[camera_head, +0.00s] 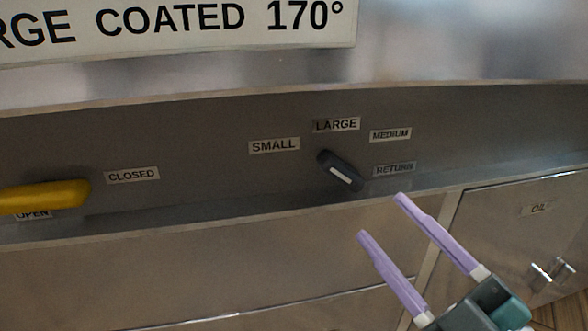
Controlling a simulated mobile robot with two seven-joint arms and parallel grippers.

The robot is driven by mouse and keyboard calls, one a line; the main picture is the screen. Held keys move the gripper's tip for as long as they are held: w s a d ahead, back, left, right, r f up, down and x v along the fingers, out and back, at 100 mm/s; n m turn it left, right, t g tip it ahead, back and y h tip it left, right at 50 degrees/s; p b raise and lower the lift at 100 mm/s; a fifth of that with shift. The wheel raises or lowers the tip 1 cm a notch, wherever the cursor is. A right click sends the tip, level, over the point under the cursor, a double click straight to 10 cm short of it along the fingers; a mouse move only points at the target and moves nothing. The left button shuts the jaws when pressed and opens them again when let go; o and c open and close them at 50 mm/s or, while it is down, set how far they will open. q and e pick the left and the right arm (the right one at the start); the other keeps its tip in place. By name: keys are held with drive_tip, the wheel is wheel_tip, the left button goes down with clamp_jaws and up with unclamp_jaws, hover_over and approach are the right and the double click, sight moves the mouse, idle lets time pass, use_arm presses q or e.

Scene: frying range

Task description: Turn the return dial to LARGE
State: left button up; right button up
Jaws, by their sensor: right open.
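The return dial (325,158) is a dark elongated knob with a white stripe, on the grey metal front panel. It lies slanted from upper left to lower right. The labels SMALL (274,145), LARGE (336,125), MEDIUM (390,135) and RETURN (394,169) stand around it. Which label its pointing end marks is hard to tell. My right gripper (380,215) comes in from the lower right, with two purple fingers spread apart and empty. Its fingertips appear below and right of the dial, with no visible contact. My left gripper is out of view.
A large sign (180,28) reading "COATED 170°" is above. A cabinet door (500,225) labelled OIL is at the lower right.

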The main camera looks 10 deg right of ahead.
sight(347, 180)
drive_tip(key=b+x, duration=0.1)
drive_tip(key=x, duration=0.8)
drive_tip(key=shift+w+r+b, duration=0.1)
drive_tip(key=shift+b, duration=0.3)
clamp_jaws()
